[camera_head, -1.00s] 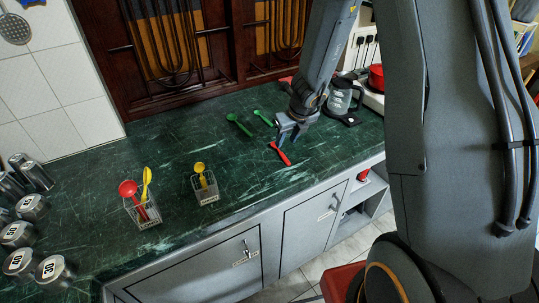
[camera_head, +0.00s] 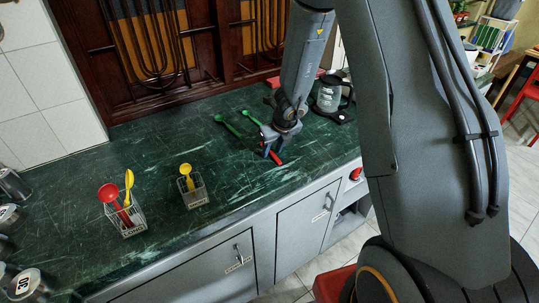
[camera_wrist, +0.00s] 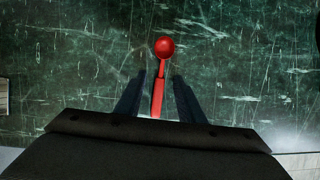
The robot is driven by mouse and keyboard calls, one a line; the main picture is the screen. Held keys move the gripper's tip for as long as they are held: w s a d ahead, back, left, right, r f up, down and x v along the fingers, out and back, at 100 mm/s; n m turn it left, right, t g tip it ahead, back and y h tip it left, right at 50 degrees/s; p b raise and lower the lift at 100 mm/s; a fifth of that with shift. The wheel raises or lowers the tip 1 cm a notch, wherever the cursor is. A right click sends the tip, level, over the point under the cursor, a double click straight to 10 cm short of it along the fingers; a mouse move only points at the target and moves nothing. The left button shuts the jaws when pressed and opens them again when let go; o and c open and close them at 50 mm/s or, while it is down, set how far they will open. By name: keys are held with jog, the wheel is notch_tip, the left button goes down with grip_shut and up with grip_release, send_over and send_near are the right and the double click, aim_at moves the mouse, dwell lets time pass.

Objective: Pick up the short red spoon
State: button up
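A short red spoon (camera_head: 276,158) lies flat on the green marble counter, partly hidden by my gripper in the head view. In the wrist view the red spoon (camera_wrist: 162,72) has its bowl pointing up the picture and its handle running down between my fingers. My gripper (camera_head: 270,150) is low over the counter at the spoon. In the wrist view my gripper (camera_wrist: 160,92) is open, with a finger on each side of the handle and a gap to both. Whether the fingertips touch the counter cannot be told.
Two green spoons (camera_head: 228,125) lie just behind and left of my gripper. A wire holder (camera_head: 130,221) with a red and a yellow spoon and a smaller holder (camera_head: 194,194) with a yellow spoon stand left. A glass jug (camera_head: 334,95) stands behind right. The counter's front edge is near.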

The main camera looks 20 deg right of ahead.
jog(key=shift+f, duration=0.1)
grip_shut()
dwell(0.5)
